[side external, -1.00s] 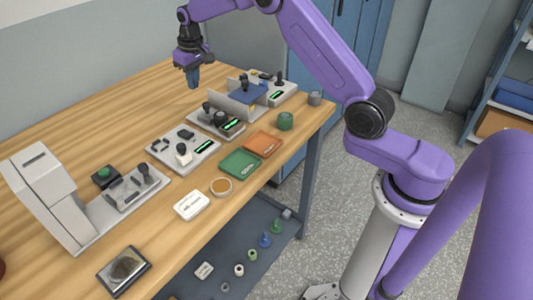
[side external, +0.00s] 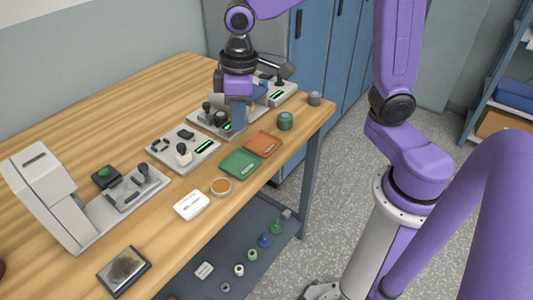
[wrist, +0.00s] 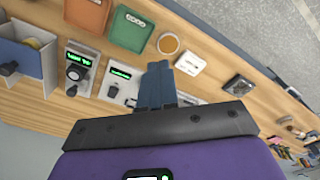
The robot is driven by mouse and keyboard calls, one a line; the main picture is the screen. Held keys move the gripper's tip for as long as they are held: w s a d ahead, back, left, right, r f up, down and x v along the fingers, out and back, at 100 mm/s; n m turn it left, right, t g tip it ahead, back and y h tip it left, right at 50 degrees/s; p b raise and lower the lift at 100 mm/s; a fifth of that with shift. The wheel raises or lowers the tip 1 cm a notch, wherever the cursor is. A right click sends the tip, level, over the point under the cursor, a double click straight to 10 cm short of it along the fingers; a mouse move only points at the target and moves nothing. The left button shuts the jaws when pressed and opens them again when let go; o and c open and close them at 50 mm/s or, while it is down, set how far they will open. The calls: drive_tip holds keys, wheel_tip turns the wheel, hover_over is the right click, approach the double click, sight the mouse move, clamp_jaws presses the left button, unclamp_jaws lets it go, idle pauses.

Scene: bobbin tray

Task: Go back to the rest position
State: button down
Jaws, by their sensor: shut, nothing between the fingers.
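My gripper (side external: 237,118) is shut and empty, with its blue fingers pointing down above the row of grey control modules. In the side view it covers part of the module (side external: 204,122) with a lit green display. In the wrist view the fingertips (wrist: 156,72) appear close together in the middle, beside a grey module (wrist: 118,84). The height of the fingers above the table cannot be told exactly.
A green tray (side external: 240,164), an orange tray (side external: 263,144), an amber dish (side external: 221,186) and a white box (side external: 191,205) lie along the table's front edge. A tall beige device (side external: 45,185) stands at left. The wooden surface (side external: 130,105) behind the modules is clear.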

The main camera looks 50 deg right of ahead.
drive_tip(key=s+d+f+n, duration=0.1)
drive_tip(key=s+d, duration=0.3)
drive_tip(key=s, duration=0.5)
drive_tip(key=s+d+f+n, duration=0.1)
drive_tip(key=s+d+n, duration=0.2)
drive_tip(key=s, duration=0.7)
drive_tip(key=shift+s+d+n, duration=0.15)
drive_tip(key=shift+d+n, duration=0.15)
drive_tip(key=shift+d, duration=0.05)
idle(0.6)
